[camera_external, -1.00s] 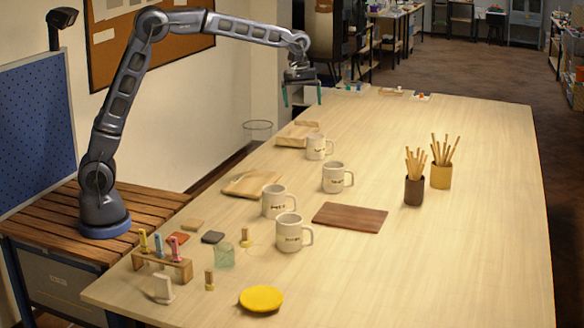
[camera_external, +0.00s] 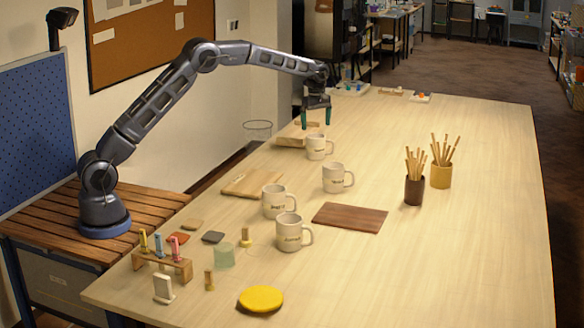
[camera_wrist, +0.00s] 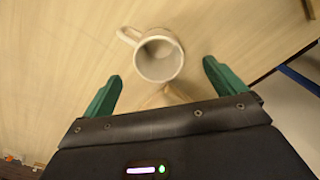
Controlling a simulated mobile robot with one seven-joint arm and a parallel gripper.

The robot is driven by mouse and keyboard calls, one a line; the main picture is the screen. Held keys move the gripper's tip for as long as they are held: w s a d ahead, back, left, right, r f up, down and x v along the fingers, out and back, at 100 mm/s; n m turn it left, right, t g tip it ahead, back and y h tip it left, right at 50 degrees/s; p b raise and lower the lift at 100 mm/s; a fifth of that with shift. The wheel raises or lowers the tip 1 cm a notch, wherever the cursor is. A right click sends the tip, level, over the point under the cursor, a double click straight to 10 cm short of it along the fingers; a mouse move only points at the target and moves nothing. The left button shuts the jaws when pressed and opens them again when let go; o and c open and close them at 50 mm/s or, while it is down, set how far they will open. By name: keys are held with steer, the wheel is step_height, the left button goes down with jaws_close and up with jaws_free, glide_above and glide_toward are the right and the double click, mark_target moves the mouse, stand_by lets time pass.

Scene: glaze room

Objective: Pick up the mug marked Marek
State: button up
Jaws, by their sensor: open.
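Several white mugs with small dark lettering stand upright on the long table; the names are too small to read, so I cannot tell which is Marek. The farthest mug (camera_external: 318,147) is under my gripper (camera_external: 316,124). The others are a middle mug (camera_external: 334,177), a left mug (camera_external: 275,201) and the nearest mug (camera_external: 289,232). My gripper has its green fingers apart and holds nothing. In the wrist view, one mug (camera_wrist: 159,57) lies ahead of and between the fingers, its open top visible and its handle toward the upper left; its marking is hidden.
Wooden boards (camera_external: 254,184) lie left of the mugs and a dark brown board (camera_external: 349,217) right of them. Two brush pots (camera_external: 414,191) stand further right. A yellow disc (camera_external: 261,299) and a small rack (camera_external: 163,263) are near the front. The table's right side is clear.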

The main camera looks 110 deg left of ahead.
mark_target(317, 143)
step_height(317, 143, down, 10)
steer(key=shift+w+a+r, duration=0.1)
steer(key=shift+a+r, duration=0.05)
steer(key=c, duration=1.3)
steer(key=shift+o, duration=0.2)
steer(key=shift+r, duration=0.15)
